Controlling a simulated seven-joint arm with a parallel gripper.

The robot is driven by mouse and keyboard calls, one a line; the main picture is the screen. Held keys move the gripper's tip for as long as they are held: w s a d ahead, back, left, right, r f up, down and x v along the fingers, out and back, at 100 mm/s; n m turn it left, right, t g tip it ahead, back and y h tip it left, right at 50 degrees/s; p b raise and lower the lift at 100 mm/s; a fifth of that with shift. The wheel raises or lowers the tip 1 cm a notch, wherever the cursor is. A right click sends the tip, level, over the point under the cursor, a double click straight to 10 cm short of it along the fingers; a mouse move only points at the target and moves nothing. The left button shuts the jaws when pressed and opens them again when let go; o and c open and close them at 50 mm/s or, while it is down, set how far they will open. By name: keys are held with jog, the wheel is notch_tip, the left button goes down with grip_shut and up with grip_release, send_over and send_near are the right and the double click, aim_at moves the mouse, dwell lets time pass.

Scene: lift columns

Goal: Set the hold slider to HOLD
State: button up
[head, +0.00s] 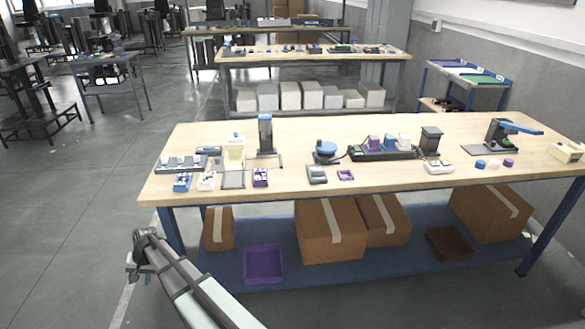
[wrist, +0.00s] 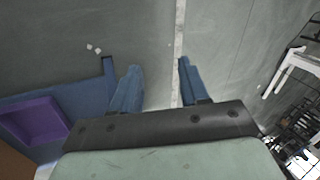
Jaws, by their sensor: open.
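The work table (head: 400,187) carries several small devices. I cannot tell which of them has the hold slider, and no HOLD marking is readable at this size. Candidates include a grey-green box (head: 317,174) near the front edge and a white box (head: 438,168) right of centre. My gripper (head: 135,268) is in front of the table's left end, below the tabletop and apart from everything on it. In the wrist view, my gripper (wrist: 159,70) has its two blue fingers apart with nothing between them; only floor shows beyond.
A tall blue-topped stand (head: 266,132), a black tray (head: 382,154) and a blue-armed device (head: 507,130) stand on the table. The lower shelf (head: 345,280) holds cartons and a purple bin (head: 263,263), also in the wrist view (wrist: 35,130). Open floor (head: 70,240) lies left.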

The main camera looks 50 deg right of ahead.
jog(key=w+d+r+m+t, duration=0.1)
jog(key=w+d+r+t, duration=0.15)
jog(key=w+r, duration=0.7)
jog(key=w+d+r+m+t, duration=0.1)
jog(key=w+d+r, duration=0.35)
jog(key=r, duration=0.85)
jog(key=w+d+r+m, duration=0.1)
jog(key=d+r+m, duration=0.2)
jog(key=d+r, duration=0.6)
jog(key=s+d+r+m+h, duration=0.1)
jog(key=s+d, duration=0.2)
jog(key=d, duration=0.4)
jog(key=s+d+r+m+h, duration=0.1)
jog(key=s+d+m, duration=0.15)
jog(key=d, duration=0.45)
notch_tip(320, 180, up, 6)
jog(key=m+g+h, duration=0.2)
jog(key=m+g, duration=0.4)
jog(key=m, duration=0.6)
send_over(318, 170)
jog(key=shift+n, duration=0.25)
notch_tip(318, 170, down, 14)
jog(key=shift+d+r, duration=0.1)
jog(key=shift+r, duration=0.1)
